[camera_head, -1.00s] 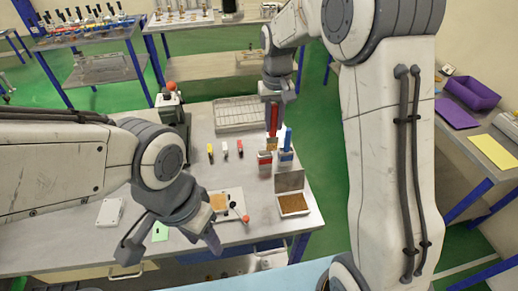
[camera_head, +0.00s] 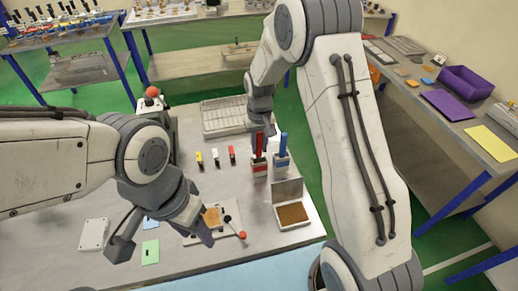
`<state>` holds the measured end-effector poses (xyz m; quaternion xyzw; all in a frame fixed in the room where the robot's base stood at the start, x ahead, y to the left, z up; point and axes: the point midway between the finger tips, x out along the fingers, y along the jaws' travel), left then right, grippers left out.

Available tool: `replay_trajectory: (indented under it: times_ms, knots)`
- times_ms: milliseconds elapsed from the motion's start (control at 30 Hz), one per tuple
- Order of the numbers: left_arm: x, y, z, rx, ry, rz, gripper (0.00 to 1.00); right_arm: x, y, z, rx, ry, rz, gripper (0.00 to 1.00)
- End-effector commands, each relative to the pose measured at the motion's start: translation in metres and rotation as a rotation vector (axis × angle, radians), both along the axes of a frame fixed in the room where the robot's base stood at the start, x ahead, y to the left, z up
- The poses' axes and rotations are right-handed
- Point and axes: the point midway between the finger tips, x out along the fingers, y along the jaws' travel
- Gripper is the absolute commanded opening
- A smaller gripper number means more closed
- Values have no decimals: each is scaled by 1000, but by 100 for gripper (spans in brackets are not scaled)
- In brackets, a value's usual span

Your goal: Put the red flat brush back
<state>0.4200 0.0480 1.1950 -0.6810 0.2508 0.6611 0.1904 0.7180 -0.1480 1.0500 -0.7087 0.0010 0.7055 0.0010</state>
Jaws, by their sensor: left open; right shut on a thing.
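The red flat brush (camera_head: 259,146) is upright, its red handle in the jaws of my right gripper (camera_head: 261,129). Its lower end is hidden and appears to be inside the red-marked holder (camera_head: 259,169). A blue brush (camera_head: 283,144) stands upright in the blue-marked holder (camera_head: 282,163) just to the right. My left gripper (camera_head: 163,242) is open and empty over the front left of the table, well away from the brushes.
On the table (camera_head: 182,177) are small yellow, white and red items (camera_head: 215,157), a grey tray (camera_head: 222,117), an open box with brown filling (camera_head: 291,214), a plate with a red-knobbed lever (camera_head: 241,235), and a white box (camera_head: 93,234). A purple bin (camera_head: 468,83) stands on the right-hand bench.

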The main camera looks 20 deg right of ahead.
Motion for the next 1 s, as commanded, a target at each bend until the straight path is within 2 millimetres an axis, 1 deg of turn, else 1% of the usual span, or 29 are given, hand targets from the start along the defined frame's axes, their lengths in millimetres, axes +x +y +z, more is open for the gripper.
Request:
replay_trajectory:
  times_ms: [33, 100, 200, 433, 533, 567, 600, 633, 900, 1000]
  knots:
    - [0, 0, 5, 0, 0, -1, 50, -1, 0, -7, -1, 6, -1, 0]
    - [0, 0, 8, 0, 0, -1, 50, -1, -1, -16, 0, 5, -1, 0]
    - [0, 0, 8, 0, 0, -2, 50, 0, -1, -22, 0, 1, -1, 0]
    - [0, 0, 7, 0, 0, -1, 50, 0, -1, -23, 0, 0, -1, 0]
    - [0, 0, 5, 0, 0, -1, 50, 0, -1, -27, 0, 0, -1, 0]
    - [0, 0, 5, 0, 0, -1, 50, 0, -1, -26, 0, 0, -1, 31]
    - [0, 0, 5, 0, 0, -1, 50, 0, -1, -26, 0, 0, -1, 46]
    - [0, 0, 6, 0, 0, -1, 50, 0, -1, -26, 0, 0, -1, 57]
    - [0, 0, 6, 0, 0, -1, 50, 0, 0, -25, 0, 0, -1, 57]
    - [0, 0, 9, 0, 0, -1, 50, 0, 0, -21, 0, -1, -1, 57]
